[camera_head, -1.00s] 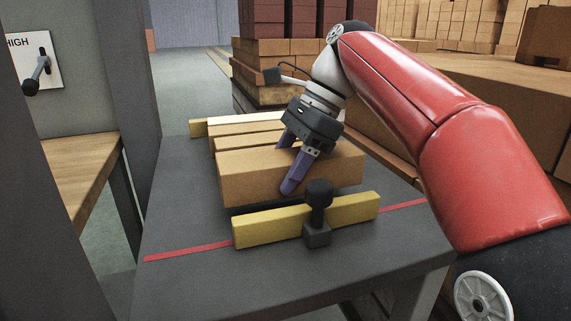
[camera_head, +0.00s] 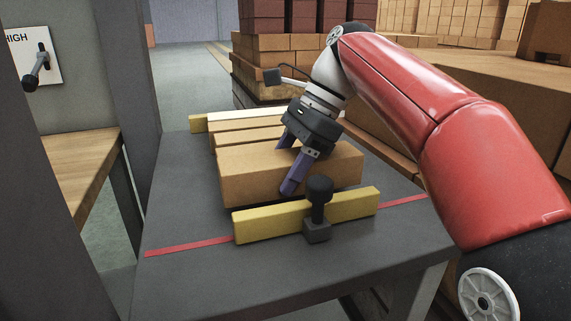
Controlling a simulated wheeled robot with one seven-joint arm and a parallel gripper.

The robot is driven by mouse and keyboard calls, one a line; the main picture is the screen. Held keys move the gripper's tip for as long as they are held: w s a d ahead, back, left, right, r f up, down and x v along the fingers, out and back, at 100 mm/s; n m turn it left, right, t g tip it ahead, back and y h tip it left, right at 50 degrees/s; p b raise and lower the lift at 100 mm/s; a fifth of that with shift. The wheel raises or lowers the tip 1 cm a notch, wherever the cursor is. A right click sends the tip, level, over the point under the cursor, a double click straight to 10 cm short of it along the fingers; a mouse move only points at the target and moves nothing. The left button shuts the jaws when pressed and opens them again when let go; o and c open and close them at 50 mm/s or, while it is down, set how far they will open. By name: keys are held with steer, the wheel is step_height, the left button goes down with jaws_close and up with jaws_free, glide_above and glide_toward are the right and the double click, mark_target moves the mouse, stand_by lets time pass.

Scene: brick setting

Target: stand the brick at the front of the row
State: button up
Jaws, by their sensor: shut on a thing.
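A tan brick (camera_head: 250,178) is at the near end of a row on the dark table. My gripper (camera_head: 287,168) is shut on it, with one purple finger across its near face and the other behind its top edge. The brick's lower edge is close to the table; the yellow bar hides part of it, so contact is hard to tell. Behind it lie more tan bricks of the row (camera_head: 243,136), partly hidden by the held brick and my gripper.
A yellow bar (camera_head: 262,222) with a black knobbed clamp (camera_head: 318,210) lies just in front of the brick. Another yellow bar (camera_head: 200,123) closes the far end. A red line (camera_head: 190,248) crosses the dark table (camera_head: 270,275), whose front is clear. Brick stacks (camera_head: 275,55) stand behind.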

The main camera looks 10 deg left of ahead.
steer(key=shift+f+b, duration=0.4)
steer(key=shift+f, duration=0.65)
steer(key=o, duration=1.6)
steer(key=p+v, duration=0.2)
steer(key=v, duration=0.4)
steer(key=shift+w+d+r, duration=0.1)
steer(key=shift+d+r, duration=0.1)
steer(key=shift+r, duration=0.15)
steer(key=shift+w+d+r+p, duration=0.1)
steer(key=shift+d+r+p, duration=0.2)
steer(key=shift+r, duration=0.15)
